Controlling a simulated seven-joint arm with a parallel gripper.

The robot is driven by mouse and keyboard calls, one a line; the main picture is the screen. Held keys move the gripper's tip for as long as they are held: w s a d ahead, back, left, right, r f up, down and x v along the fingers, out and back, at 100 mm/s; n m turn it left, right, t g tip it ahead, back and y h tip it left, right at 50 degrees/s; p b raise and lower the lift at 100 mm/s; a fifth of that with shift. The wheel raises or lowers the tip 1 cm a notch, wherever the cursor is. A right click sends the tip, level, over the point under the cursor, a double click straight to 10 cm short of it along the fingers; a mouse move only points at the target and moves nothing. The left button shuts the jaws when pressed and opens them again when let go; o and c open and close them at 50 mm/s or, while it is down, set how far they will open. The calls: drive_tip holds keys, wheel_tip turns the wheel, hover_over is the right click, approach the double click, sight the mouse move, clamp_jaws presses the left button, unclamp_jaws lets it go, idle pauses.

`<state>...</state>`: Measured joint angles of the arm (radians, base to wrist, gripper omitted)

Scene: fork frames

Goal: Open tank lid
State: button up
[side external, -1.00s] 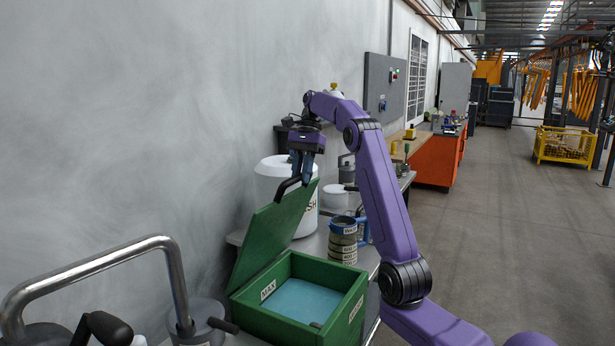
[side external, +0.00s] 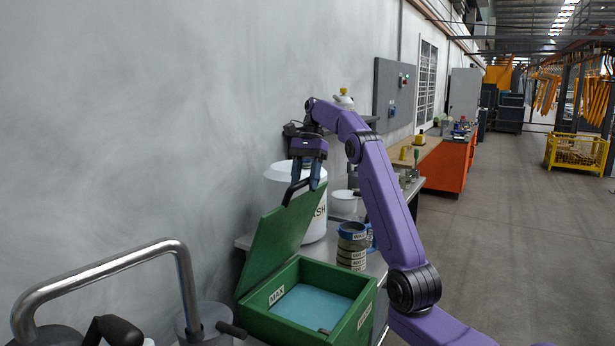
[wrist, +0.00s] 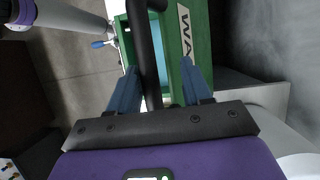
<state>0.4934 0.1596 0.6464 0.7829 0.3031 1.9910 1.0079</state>
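The green tank (side external: 325,274) sits on the bench with blue liquid (side external: 312,304) inside. Its green lid (side external: 272,243) stands raised at the tank's wall side, tilted up steeply. The black lid handle (side external: 292,192) is at the lid's upper edge; it also shows in the wrist view (wrist: 150,50). My gripper (side external: 305,184) is at the handle, fingers pointing down. In the wrist view my gripper (wrist: 157,66) has its blue fingers spread apart, with the black handle between them and gaps on both sides. The lid's hinge is hidden.
A white bucket (side external: 318,222) stands behind the lid, close to my gripper. A labelled jug (side external: 351,248) stands behind the tank. A bent metal pipe (side external: 110,265) is in the left foreground. The grey wall is close on the left.

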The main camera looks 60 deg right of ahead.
drive_tip(key=shift+s+d+r, duration=0.15)
idle(0.3)
drive_tip(key=shift+s, duration=0.1)
drive_tip(key=s+f+t, duration=0.2)
drive_tip(key=s+f, duration=1.9)
drive_tip(key=shift+f+t, duration=0.3)
drive_tip(key=shift+f, duration=0.1)
drive_tip(key=shift+r, duration=0.1)
idle(0.3)
drive_tip(key=w+d+r, duration=0.1)
drive_tip(key=d+r, duration=0.3)
drive_tip(key=r, duration=0.5)
drive_tip(key=w+d+r, duration=0.1)
drive_tip(key=d+r, duration=0.2)
drive_tip(key=r, duration=0.6)
drive_tip(key=shift+w+d, duration=0.35)
drive_tip(key=shift+w, duration=0.05)
idle(1.3)
idle(0.4)
